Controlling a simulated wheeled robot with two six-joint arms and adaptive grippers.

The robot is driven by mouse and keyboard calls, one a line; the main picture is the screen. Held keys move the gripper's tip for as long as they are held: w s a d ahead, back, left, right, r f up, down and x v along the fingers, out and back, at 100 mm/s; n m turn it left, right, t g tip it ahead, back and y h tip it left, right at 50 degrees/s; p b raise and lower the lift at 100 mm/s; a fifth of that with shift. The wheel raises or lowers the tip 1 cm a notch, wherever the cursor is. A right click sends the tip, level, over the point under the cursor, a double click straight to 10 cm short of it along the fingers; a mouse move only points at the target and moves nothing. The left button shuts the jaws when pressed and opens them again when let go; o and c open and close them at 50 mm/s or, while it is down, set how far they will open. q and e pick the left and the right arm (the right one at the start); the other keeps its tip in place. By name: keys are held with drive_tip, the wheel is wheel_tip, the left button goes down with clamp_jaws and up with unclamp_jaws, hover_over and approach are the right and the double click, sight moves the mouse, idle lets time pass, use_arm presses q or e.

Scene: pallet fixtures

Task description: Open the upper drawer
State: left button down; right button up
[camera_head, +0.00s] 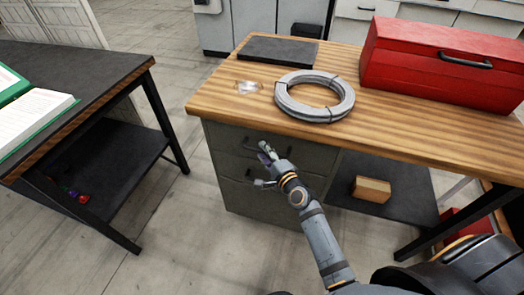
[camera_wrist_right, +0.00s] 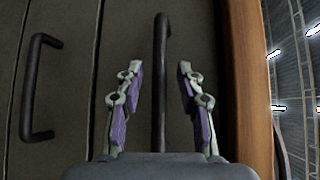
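The grey drawer cabinet (camera_head: 315,155) stands under the wooden workbench. Its upper drawer (camera_wrist_right: 205,40) looks shut, its front flush, with a dark vertical-looking bar handle (camera_wrist_right: 160,125) in the right wrist view. My right gripper (camera_head: 264,166) is at the cabinet front. In the right wrist view its two fingers (camera_wrist_right: 160,70) are spread, one on each side of the upper handle, with gaps visible between fingers and handle. In the head view the gripper partly hides the handles. The lower drawer's handle (camera_wrist_right: 35,90) is at the left of the wrist view. My left gripper is out of view.
The wooden bench top (camera_head: 410,135) overhangs the drawers and carries a cable coil (camera_head: 342,103), a red toolbox (camera_head: 430,75) and a dark flat plate (camera_head: 278,50). A small box (camera_head: 371,189) sits on the lower shelf. Floor (camera_head: 185,220) left of the cabinet is clear.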

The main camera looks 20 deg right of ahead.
drive_tip(key=shift+x, duration=0.85)
clamp_jaws()
